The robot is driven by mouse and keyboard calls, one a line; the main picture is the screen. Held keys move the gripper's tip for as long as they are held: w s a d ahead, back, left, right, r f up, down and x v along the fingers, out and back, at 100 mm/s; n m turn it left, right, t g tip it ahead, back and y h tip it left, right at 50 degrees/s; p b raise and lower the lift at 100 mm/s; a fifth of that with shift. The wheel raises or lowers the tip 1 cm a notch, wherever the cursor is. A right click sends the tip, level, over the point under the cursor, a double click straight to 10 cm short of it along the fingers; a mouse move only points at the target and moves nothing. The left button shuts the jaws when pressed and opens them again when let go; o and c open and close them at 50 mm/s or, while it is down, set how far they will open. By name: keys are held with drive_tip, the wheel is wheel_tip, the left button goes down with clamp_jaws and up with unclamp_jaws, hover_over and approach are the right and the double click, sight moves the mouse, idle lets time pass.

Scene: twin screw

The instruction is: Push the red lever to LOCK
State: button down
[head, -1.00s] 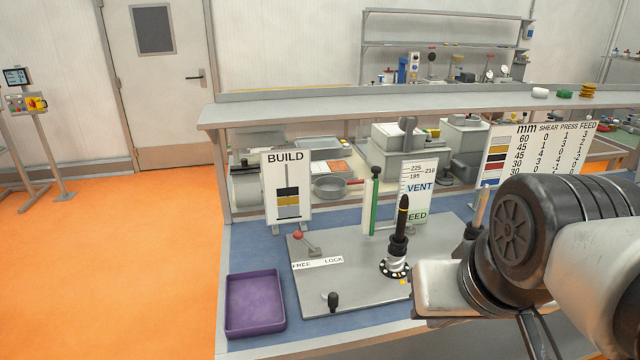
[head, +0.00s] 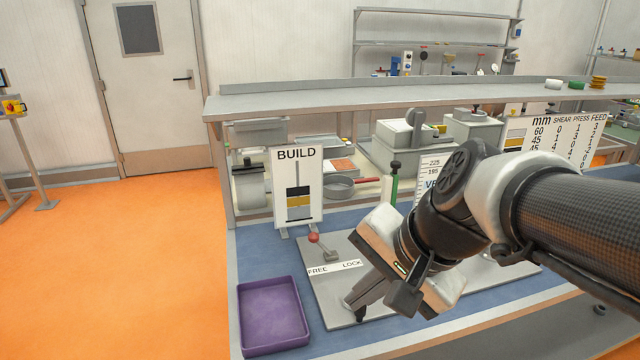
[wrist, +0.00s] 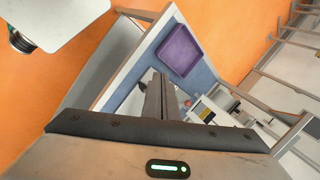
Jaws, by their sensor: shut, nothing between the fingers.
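The red lever (head: 314,239) stands on the grey plate (head: 318,290), its red ball knob at the upper left end, on the FREE side of the white FREE/LOCK label (head: 335,268). In the wrist view the red knob (wrist: 232,104) shows small, right of the fingers. My gripper (head: 354,308) is shut and empty. In the head view it appears in front of the plate, to the lower right of the lever and apart from it. In the wrist view my fingers (wrist: 160,98) point toward the bench. My arm hides the plate's right part.
A purple tray (head: 272,316) lies left of the plate. The BUILD board (head: 296,187) stands behind the lever. A green rod (head: 394,183) and the VENT board (head: 428,175) stand further right, partly behind my arm. A raised shelf (head: 400,97) runs across the back.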

drive_tip(key=w+a+f+m+y+b, duration=0.3)
drive_tip(key=w+a+f+m+b, duration=0.15)
drive_tip(key=w+f+m, duration=0.2)
drive_tip(key=m+t+y+b, duration=0.3)
drive_tip(key=m+t+b, duration=0.55)
drive_tip(key=m, duration=1.75)
approach(321, 246)
wheel_tip(321, 246, up, 3)
drive_tip(key=s+a+g+b, duration=0.2)
drive_tip(key=s, duration=0.1)
drive_tip(key=shift+a+r+t, duration=0.15)
drive_tip(key=shift+a+t, duration=0.05)
drive_tip(key=shift+t, duration=0.05)
drive_tip(key=shift+w+n, duration=0.15)
drive_tip(key=shift+n, duration=0.1)
drive_tip(key=b+x, duration=0.2)
drive_tip(key=x, duration=0.8)
drive_tip(key=shift+d, duration=0.15)
